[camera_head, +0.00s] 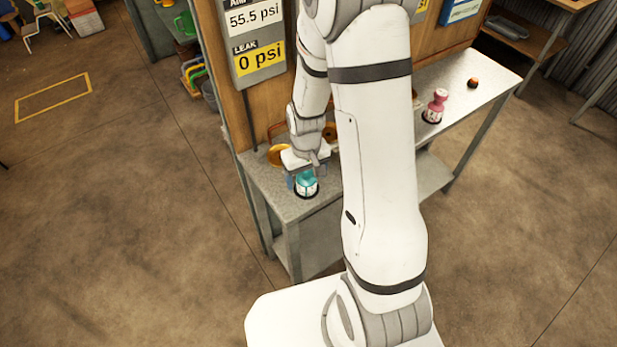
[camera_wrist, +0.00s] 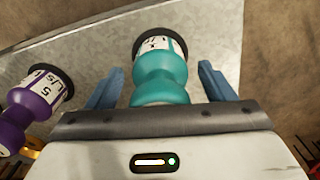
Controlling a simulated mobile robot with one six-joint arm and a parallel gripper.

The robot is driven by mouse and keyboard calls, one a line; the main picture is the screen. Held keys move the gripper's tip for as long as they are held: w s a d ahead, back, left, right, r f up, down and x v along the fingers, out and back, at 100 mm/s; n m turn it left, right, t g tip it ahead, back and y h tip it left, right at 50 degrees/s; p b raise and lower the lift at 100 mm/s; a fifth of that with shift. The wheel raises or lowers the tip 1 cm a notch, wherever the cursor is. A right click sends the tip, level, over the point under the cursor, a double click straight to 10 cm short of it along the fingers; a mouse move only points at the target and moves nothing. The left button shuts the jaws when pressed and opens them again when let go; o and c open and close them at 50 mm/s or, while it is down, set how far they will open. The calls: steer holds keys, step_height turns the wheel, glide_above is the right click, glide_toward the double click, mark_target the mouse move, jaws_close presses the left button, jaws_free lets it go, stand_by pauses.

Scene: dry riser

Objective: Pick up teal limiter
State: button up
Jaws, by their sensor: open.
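The teal limiter (camera_head: 307,183) stands near the left end of the grey bench, directly below my gripper. In the wrist view the teal limiter (camera_wrist: 159,72) has a dark rim and a white label, and it lies between two blue fingers. My gripper (camera_wrist: 164,85) is open, with one finger on each side of the limiter and a visible gap on both sides. In the head view my gripper (camera_head: 305,180) is small and partly merges with the limiter.
A purple limiter (camera_wrist: 35,100) marked 5 L/s is left of my gripper in the wrist view. A pink limiter (camera_head: 435,106) and a small dark-orange object (camera_head: 473,83) sit on the bench (camera_head: 462,110) to the right. A yellow-orange round part (camera_head: 280,155) is behind my gripper, near the wooden panel.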

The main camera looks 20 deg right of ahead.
steer(key=shift+f, duration=0.15)
steer(key=c, duration=1.2)
steer(key=shift+c, duration=0.5)
